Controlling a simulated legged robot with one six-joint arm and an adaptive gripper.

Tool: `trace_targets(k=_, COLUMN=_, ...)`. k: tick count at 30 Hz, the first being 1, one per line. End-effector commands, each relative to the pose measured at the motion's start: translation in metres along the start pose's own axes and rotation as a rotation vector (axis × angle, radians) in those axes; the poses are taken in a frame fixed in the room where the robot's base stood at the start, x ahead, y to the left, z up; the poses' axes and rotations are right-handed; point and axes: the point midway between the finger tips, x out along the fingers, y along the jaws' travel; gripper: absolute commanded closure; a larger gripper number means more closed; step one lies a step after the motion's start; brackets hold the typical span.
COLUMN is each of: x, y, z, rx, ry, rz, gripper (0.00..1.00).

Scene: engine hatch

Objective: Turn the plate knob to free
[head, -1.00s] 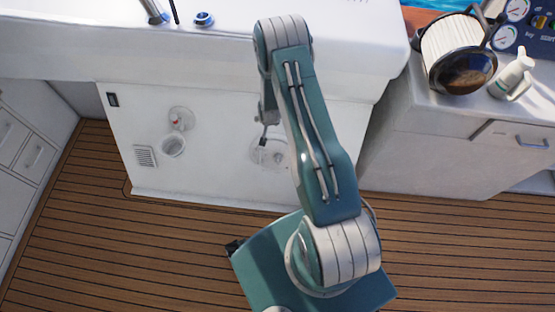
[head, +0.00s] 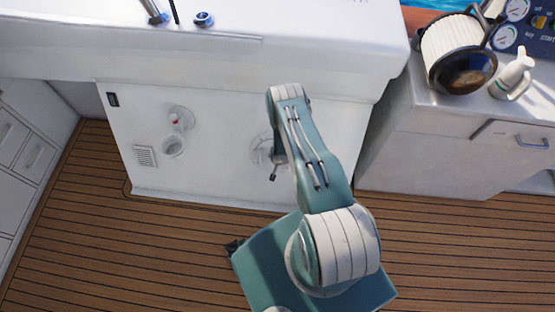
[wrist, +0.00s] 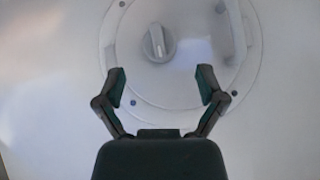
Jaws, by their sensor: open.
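The plate knob (wrist: 158,43) is a grey round knob with a raised grip bar, standing slightly tilted from vertical in the wrist view. It sits on a round white plate (wrist: 125,60) on the white panel. My gripper (wrist: 162,78) is open and empty, its two fingers spread below the knob in the picture and apart from it. In the head view my arm hides most of the plate (head: 262,148), and only its left part shows. The knob cannot be made out there.
A raised white handle-like piece (wrist: 233,35) stands right of the knob on the plate. Left on the panel (head: 220,170) are a small round fitting (head: 181,118), a round port (head: 173,146) and a vent (head: 145,156). A white counter edge (head: 330,65) overhangs the panel.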

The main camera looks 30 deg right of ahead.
Motion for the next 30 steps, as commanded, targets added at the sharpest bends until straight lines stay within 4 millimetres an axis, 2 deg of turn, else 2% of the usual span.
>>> trace_targets(k=6, x=0.029, y=0.001, z=0.001, rx=0.001, ry=-0.001, rz=0.001, gripper=0.11)
trace_targets(k=12, x=0.048, y=0.0, z=0.0, rx=0.001, ry=0.001, rz=0.001, gripper=0.11)
trace_targets(k=18, x=0.056, y=0.0, z=0.0, rx=0.001, ry=-0.001, rz=0.001, gripper=0.11)
trace_targets(k=25, x=0.056, y=0.0, z=0.0, rx=0.001, ry=0.0, rz=0.001, gripper=0.11)
trace_targets(k=26, x=0.056, y=0.0, z=0.0, rx=0.001, ry=-0.001, rz=0.001, gripper=0.16)
trace_targets(k=27, x=0.056, y=0.0, z=0.0, rx=0.001, ry=0.0, rz=0.001, gripper=0.33)
trace_targets(k=29, x=0.056, y=0.0, z=0.0, rx=0.001, ry=-0.001, rz=0.001, gripper=0.6)
trace_targets(k=30, x=0.056, y=0.0, z=0.0, rx=0.001, ry=-0.001, rz=0.001, gripper=0.78)
